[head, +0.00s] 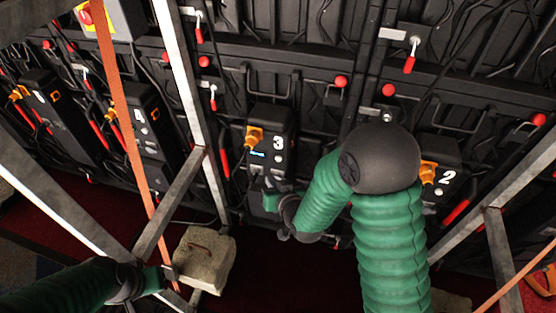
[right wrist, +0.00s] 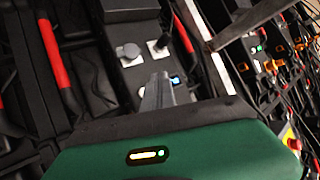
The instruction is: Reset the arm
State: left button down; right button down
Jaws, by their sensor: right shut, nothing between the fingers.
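My right arm, in a green ribbed sleeve, comes up from the lower right and bends back to the left in the head view. My right gripper (head: 270,190) is in front of the lower part of the black unit marked 3 (head: 270,143). In the right wrist view its grey fingers (right wrist: 160,85) are together with nothing between them, before a dark panel with knobs. I cannot tell whether they touch it. My left gripper (head: 168,272) is at the lower left, beside a stone block; its fingers are too small to read.
The video wall's black back has several red-handled levers (head: 409,64). Units marked 4 (head: 140,120) and 2 (head: 440,180) flank unit 3. Metal struts (head: 190,90), an orange strap (head: 125,120) and the stone block (head: 205,260) stand near my left arm. The dark red floor between the arms looks clear.

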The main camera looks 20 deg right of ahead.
dwell(0.6)
jog(key=s+d+r+n+g, duration=0.15)
jog(key=s+g, duration=0.35)
jog(key=s, duration=0.5)
jog(key=s+d+n+g, duration=0.15)
jog(key=s+g, duration=0.25)
jog(key=s, duration=0.5)
notch_tip(320, 180, up, 20)
jog(key=s+m+p, duration=0.1)
jog(key=p, duration=1.9)
jog(key=shift+d+f+g+h, duration=0.2)
jog(key=shift+d+g+h, duration=0.1)
jog(key=shift+d+h, duration=0.1)
